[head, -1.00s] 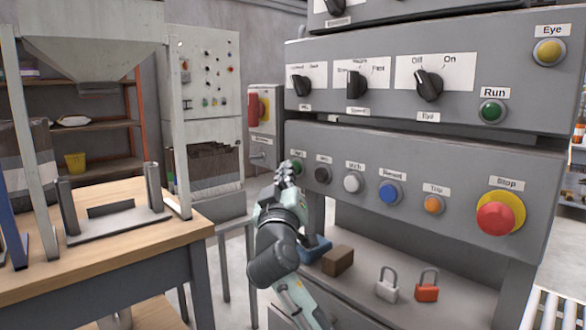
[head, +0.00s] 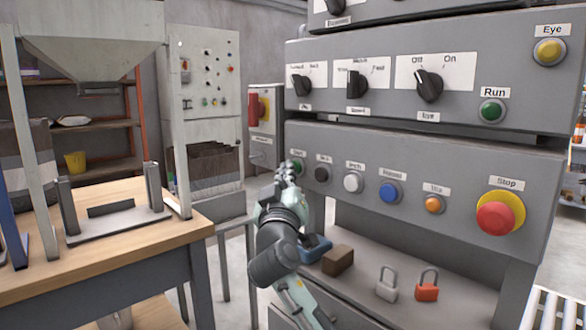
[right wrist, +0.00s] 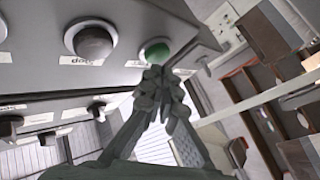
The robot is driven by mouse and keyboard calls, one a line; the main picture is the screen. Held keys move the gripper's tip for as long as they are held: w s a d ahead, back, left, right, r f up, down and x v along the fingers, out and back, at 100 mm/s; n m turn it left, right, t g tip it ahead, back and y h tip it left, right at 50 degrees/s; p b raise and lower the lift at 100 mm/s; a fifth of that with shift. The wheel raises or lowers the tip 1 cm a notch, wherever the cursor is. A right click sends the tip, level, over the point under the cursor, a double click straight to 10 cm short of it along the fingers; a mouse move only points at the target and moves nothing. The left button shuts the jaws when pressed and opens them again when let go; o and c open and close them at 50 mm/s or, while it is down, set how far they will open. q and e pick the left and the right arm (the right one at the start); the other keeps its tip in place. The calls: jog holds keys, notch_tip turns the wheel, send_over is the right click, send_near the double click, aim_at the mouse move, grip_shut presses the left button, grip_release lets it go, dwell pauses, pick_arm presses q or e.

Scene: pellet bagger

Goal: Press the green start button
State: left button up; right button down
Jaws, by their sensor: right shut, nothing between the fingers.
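The green start button (head: 298,166) is at the left end of the lower button row on the grey panel. It also shows in the right wrist view (right wrist: 155,52), just beyond my fingertips. My right gripper (head: 284,174) is shut and empty, with its tips at the button's lower left in the head view. In the right wrist view the closed fingertips (right wrist: 158,76) overlap the button's lower edge. I cannot tell whether they touch it. My left gripper is not in view.
A dark button (head: 322,173) is right of the green one, then white (head: 353,182), blue (head: 390,192) and orange (head: 434,204) ones and the red stop button (head: 496,218). A green Run button (head: 492,111) sits above.

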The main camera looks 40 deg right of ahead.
dwell(0.4)
jog(key=shift+d, duration=0.45)
dwell(0.3)
jog(key=shift+a, duration=0.45)
jog(key=a+b, duration=0.1)
jog(key=a, duration=0.5)
jog(key=shift+s+b, duration=0.25)
jog(key=shift+b, duration=0.1)
dwell(0.5)
